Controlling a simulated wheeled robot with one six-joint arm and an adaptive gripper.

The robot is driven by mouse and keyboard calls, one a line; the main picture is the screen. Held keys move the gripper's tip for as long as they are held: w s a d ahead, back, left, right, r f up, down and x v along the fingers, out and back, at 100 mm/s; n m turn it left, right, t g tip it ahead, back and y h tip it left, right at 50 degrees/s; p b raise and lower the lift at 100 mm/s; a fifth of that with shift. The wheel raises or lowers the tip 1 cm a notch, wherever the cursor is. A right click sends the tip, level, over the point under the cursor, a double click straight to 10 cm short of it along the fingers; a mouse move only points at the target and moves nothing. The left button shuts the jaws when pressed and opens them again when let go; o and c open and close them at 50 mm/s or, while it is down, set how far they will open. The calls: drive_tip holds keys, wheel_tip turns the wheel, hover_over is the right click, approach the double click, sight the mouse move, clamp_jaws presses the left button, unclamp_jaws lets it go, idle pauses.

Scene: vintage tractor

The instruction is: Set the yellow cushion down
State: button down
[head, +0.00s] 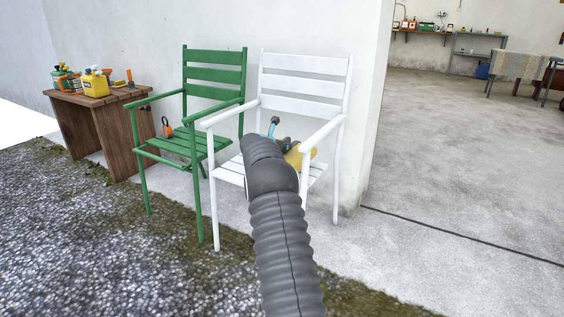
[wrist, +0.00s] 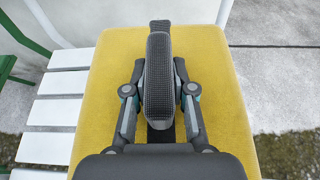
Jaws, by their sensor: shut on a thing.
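The yellow cushion (wrist: 100,95) fills the middle of the wrist view, flat side toward the camera. My gripper (wrist: 159,75) is shut on it. White seat slats (wrist: 58,115) show beside and below the cushion's left edge. In the head view, a bit of the cushion (head: 297,155) shows past my arm, over the seat of the white chair (head: 305,86). My gripper (head: 276,130) is mostly hidden there by my arm. I cannot tell whether the cushion touches the seat.
A green chair (head: 213,90) stands just left, with a small orange thing (head: 167,128) on its seat. A wooden table (head: 108,130) with bottles and tools stands further left. A wall is behind the chairs. The concrete floor (head: 430,180) at right is clear.

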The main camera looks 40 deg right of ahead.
drive_tip(key=shift+f+b, duration=0.6)
drive_tip(key=shift+f, duration=1.9)
drive_tip(key=c, duration=1)
unclamp_jaws()
drive_tip(key=shift+f, duration=0.15)
drive_tip(key=shift+o, duration=0.2)
drive_tip(key=shift+a+r, duration=0.15)
drive_tip(key=shift+r, duration=0.05)
drive_tip(key=v, duration=1.2)
